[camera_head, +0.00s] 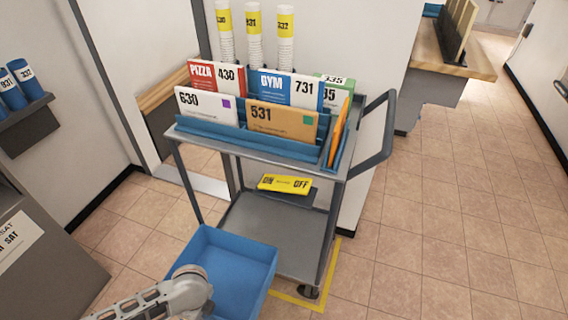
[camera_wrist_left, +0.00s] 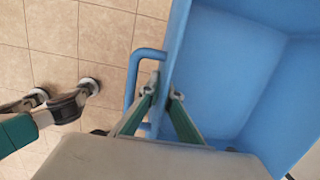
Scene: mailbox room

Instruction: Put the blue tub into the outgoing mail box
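The blue tub (camera_head: 231,267) is at the bottom of the head view, in front of the cart. It is open at the top and its visible inside is empty. My left arm reaches it from the left, and the wrist hides part of its rim. In the left wrist view my left gripper (camera_wrist_left: 164,94) has one finger between the tub's wall and its side handle and the other finger inside the tub (camera_wrist_left: 230,75). The fingers are close together, pinching the wall. Nothing labelled as an outgoing mail box is readable. My right gripper is not in view.
A grey cart (camera_head: 272,228) holds labelled mail in blue trays, with a yellow ON/OFF sign (camera_head: 285,184) below. Its handle (camera_head: 378,150) juts right. A grey cabinet (camera_head: 45,250) stands at left, under a shelf of blue cylinders (camera_head: 12,92). The tiled floor at right (camera_head: 450,220) is clear.

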